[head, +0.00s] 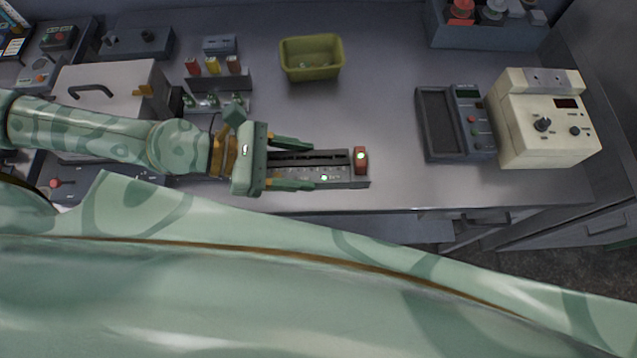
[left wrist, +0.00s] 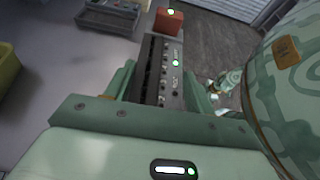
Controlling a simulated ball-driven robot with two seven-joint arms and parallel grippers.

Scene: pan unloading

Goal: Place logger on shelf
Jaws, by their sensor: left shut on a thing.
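The logger (head: 335,172) looks like a long grey box with a dark slotted strip, small knobs and a green light. An orange-red block (head: 361,160) with a lit lamp is at its far end; I cannot tell if it is part of the logger. My left gripper (head: 311,167) is shut on the logger, one finger along each long side, near the table's front edge. In the left wrist view the logger (left wrist: 172,85) points away between the fingers. I cannot make out for sure which thing is the shelf.
A yellow-green bin (head: 311,72) stands behind the logger, beside a rack with coloured caps (head: 218,80). A dark tray (head: 437,125), a grey meter (head: 472,118) and a cream instrument (head: 542,130) stand at right. The table (head: 385,60) is clear between bin and tray.

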